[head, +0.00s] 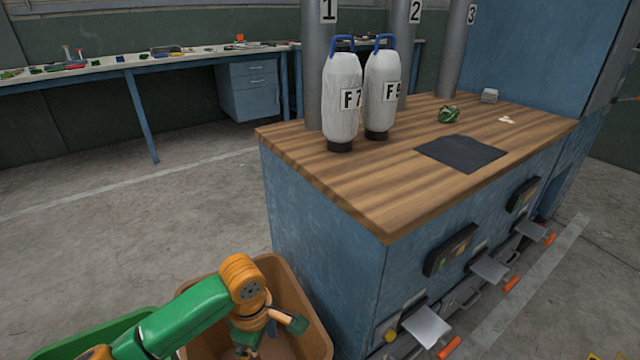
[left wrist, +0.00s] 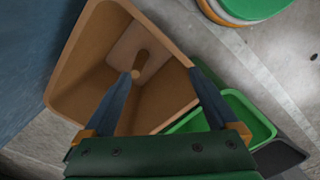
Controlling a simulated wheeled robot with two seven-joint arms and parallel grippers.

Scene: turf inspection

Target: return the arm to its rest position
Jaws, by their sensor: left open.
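My left arm, green and orange, reaches in from the lower left of the head view. Its gripper (left wrist: 165,85) is open, pointing down over a tan bin (left wrist: 75,75), with its two dark fingers spread apart and nothing between them touching either one. In the head view the tan bin (head: 310,305) stands on the floor beside the blue cabinet, and the arm's wrist hides part of it. A brown, rod-like thing (left wrist: 140,62) lies inside the bin. My right gripper is not in view.
A green bin (left wrist: 255,115) stands beside the tan one. The wooden-topped cabinet (head: 290,140) is close on the right, holding two white bags (head: 342,80) marked F, a dark mat (head: 460,153) and a green clump (head: 448,114). Open floor (head: 130,235) lies behind the bins.

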